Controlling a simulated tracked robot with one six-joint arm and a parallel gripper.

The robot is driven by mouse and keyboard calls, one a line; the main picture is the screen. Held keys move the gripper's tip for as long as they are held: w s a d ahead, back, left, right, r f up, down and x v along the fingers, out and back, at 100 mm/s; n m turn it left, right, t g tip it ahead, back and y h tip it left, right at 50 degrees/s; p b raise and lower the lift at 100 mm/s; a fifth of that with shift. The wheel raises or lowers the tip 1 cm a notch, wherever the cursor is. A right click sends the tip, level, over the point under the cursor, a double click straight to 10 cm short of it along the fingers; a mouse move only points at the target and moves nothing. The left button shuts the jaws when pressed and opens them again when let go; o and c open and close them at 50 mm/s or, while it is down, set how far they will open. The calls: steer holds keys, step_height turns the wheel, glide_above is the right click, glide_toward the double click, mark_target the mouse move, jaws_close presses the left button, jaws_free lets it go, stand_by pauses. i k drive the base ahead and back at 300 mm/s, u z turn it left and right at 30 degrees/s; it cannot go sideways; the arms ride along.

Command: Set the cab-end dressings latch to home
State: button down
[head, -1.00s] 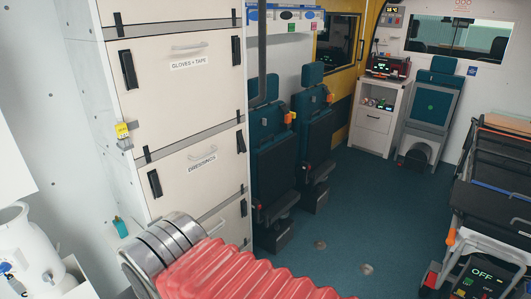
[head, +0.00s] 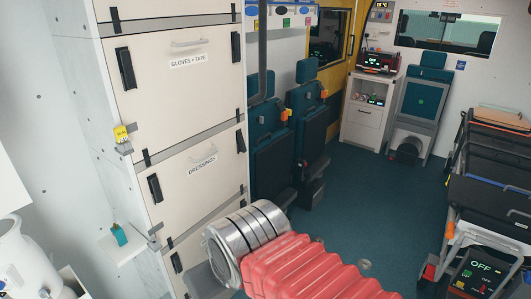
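The dressings front (head: 205,192) is a cream panel with a printed label and a small handle, below the gloves and tape front. One black latch (head: 154,188) sits at its left edge and another black latch (head: 241,141) at its right edge, towards the cab. Both look roughly upright with a slight tilt; the right one is small and seen at a steep angle, so its exact setting is hard to tell. My arm's red ribbed sleeve and metal collar rise in front of the cabinet's lower right. My gripper is not in view.
The gloves and tape front (head: 175,85) has similar black latches. A dark vertical pole (head: 263,50) stands by the cabinet's right edge. Folded teal seats (head: 268,135) line the wall beyond. A stretcher (head: 490,190) is at the right. The blue floor (head: 375,190) between is clear.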

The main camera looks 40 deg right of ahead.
mark_target(242, 145)
steer(key=z, duration=0.1)
steer(key=i, duration=1)
